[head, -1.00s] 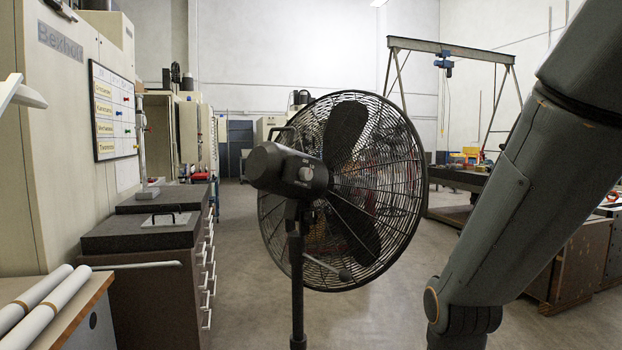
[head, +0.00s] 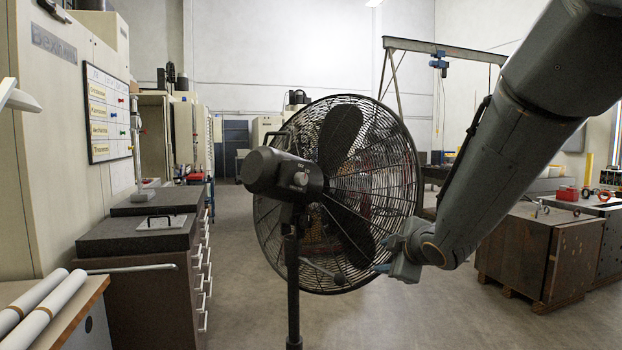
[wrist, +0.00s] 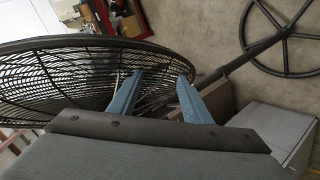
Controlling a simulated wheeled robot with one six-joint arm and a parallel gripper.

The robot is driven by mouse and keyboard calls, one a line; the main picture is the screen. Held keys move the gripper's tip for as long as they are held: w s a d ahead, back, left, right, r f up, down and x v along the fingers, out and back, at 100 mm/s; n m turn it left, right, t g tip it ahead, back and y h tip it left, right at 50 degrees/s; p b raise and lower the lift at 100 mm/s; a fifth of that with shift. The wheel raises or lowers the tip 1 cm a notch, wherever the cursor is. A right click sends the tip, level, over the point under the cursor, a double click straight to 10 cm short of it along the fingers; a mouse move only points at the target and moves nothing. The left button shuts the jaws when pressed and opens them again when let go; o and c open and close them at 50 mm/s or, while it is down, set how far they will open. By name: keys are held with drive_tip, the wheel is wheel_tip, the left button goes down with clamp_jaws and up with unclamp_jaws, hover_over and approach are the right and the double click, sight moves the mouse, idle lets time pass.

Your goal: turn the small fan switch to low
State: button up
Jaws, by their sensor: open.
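A black pedestal fan (head: 345,250) stands in the middle of the head view, its motor housing (head: 270,172) facing me. My gripper (head: 381,268) is low and to the right of the switch, beside the lower right rim of the fan cage. In the wrist view my gripper (wrist: 160,85) has two blue fingers spread apart with nothing between them. The fan cage (wrist: 80,75) shows behind and left of the fingers. The switch cannot be made out in the wrist view.
The fan's post (head: 293,290) rises below the housing, and its round base (wrist: 285,35) shows in the wrist view. A drawer cabinet (head: 140,255) stands left, with white rolls (head: 40,305) in front. A brown block (head: 540,250) stands right. Floor between is clear.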

drive_tip(key=w+a+r+n+t+y, duration=0.1)
drive_tip(key=w+a+r+n+y, duration=0.1)
drive_tip(key=r+n, duration=0.25)
drive_tip(key=w+a+r+n+t+y, duration=0.1)
drive_tip(key=w+a+r+n+y, duration=0.15)
drive_tip(key=r, duration=0.25)
drive_tip(key=n+g+y+p, duration=0.1)
drive_tip(key=n+g+y, duration=0.3)
drive_tip(key=n+y, duration=0.65)
approach(304, 179)
drive_tip(key=r+n+h, duration=0.2)
drive_tip(key=n, duration=0.1)
drive_tip(key=shift+m, duration=0.35)
drive_tip(key=p+x, duration=0.1)
drive_tip(key=x, duration=0.4)
drive_tip(key=p+x, duration=0.1)
drive_tip(key=x, duration=0.1)
drive_tip(key=shift+a+f+p, duration=0.25)
drive_tip(key=shift+a+p, duration=0.1)
drive_tip(key=shift+a, duration=0.05)
drive_tip(key=c, duration=1)
drive_tip(key=shift+c, duration=0.2)
